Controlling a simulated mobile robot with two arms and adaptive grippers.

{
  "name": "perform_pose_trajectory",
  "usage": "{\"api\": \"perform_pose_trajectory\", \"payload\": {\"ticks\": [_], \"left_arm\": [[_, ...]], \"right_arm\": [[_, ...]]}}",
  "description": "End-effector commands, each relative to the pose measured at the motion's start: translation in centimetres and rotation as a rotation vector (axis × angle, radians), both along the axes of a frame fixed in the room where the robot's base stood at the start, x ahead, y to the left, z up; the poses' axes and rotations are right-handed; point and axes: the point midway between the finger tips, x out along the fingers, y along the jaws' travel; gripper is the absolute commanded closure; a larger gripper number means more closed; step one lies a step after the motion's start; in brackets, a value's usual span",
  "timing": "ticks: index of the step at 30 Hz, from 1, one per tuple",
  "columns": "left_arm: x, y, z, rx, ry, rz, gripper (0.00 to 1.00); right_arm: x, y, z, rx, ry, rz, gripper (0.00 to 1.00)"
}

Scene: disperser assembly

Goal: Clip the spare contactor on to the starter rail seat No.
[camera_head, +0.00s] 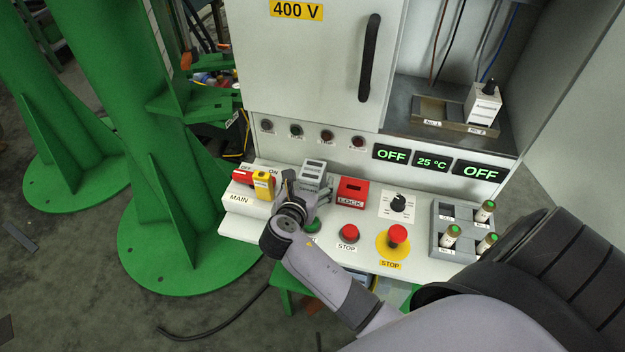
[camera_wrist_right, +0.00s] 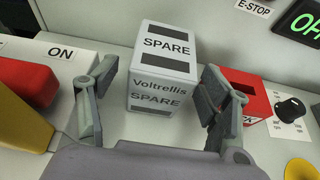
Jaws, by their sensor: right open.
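The spare contactor is a white box marked SPARE, standing on the console (camera_head: 315,170); it also shows in the right wrist view (camera_wrist_right: 163,65). My right gripper (camera_head: 308,186) is open, its two fingers (camera_wrist_right: 158,85) on either side of the box with gaps visible in the wrist view. The starter rail (camera_head: 455,117) lies on the shelf in the open bay at the right. Its left seat, labelled No. 1 (camera_head: 432,123), is empty. Another white contactor (camera_head: 483,103) with a black top stands on the right seat. My left gripper is not in view.
A yellow padlock-like block (camera_head: 263,185) and red switch (camera_head: 242,177) stand left of the spare. The red LOCK box (camera_head: 352,192) stands right. Stop buttons (camera_head: 398,234) and a grey fuse tray (camera_head: 439,248) are farther right. The closed 400 V door (camera_head: 310,50) borders the bay.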

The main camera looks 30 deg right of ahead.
Motion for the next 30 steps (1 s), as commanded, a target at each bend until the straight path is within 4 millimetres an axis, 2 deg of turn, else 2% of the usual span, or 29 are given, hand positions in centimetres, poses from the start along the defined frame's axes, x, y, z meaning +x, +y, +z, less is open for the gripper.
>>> {"api": "perform_pose_trajectory", "payload": {"ticks": [6, 14, 30], "left_arm": [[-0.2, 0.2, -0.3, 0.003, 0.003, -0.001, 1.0], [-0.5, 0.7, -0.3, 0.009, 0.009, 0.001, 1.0], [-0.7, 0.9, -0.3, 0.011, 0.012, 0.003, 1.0]], "right_arm": [[1.6, -1.9, -1.0, 0.0, 0.001, 0.001, 0.28], [1.8, -2.1, -1.1, 0.002, 0.001, 0.001, 0.28], [1.8, -2.1, -1.1, 0.002, 0.001, 0.001, 0.64]]}}
